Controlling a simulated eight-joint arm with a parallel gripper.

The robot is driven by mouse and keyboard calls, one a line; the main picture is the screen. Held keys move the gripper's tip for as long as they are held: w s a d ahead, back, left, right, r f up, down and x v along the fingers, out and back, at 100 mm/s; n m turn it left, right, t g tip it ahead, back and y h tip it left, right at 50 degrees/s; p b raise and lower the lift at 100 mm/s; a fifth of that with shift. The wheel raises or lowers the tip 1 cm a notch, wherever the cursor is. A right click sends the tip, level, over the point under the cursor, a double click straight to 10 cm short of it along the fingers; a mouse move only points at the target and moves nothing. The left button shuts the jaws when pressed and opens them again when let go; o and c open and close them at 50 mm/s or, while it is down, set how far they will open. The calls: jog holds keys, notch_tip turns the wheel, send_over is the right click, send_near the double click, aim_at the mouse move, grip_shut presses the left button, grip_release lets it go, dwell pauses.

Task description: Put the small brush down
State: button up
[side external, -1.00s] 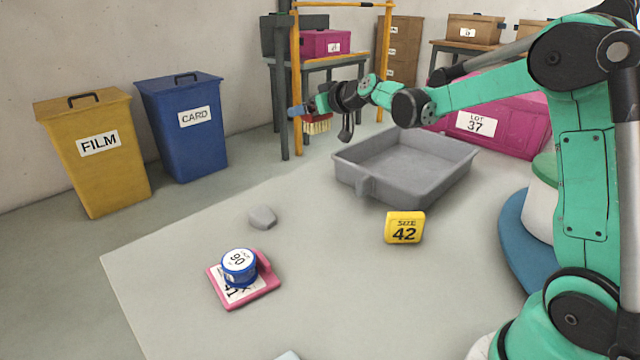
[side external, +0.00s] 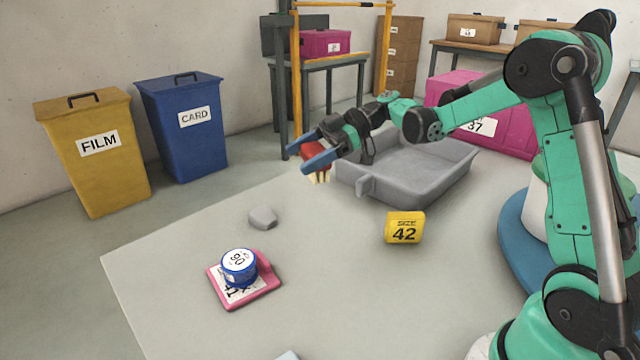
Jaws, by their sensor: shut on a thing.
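The small brush (side external: 318,166) has a red back and pale bristles that point down. My gripper (side external: 311,156) is shut on it, with a blue finger on each side. It holds the brush in the air left of the grey tray, over the far part of the grey table (side external: 330,290). The fingers hide part of the brush. I cannot tell its exact height above the table.
The empty grey tray (side external: 364,188) stands beside my gripper. The middle and front table are mostly clear.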

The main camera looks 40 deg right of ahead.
notch_tip(320, 180, down, 15)
jog(key=shift+r, duration=0.2)
dwell(0.3)
jog(key=o, duration=1)
jog(key=shift+f, duration=0.1)
jog(key=shift+o, duration=0.2)
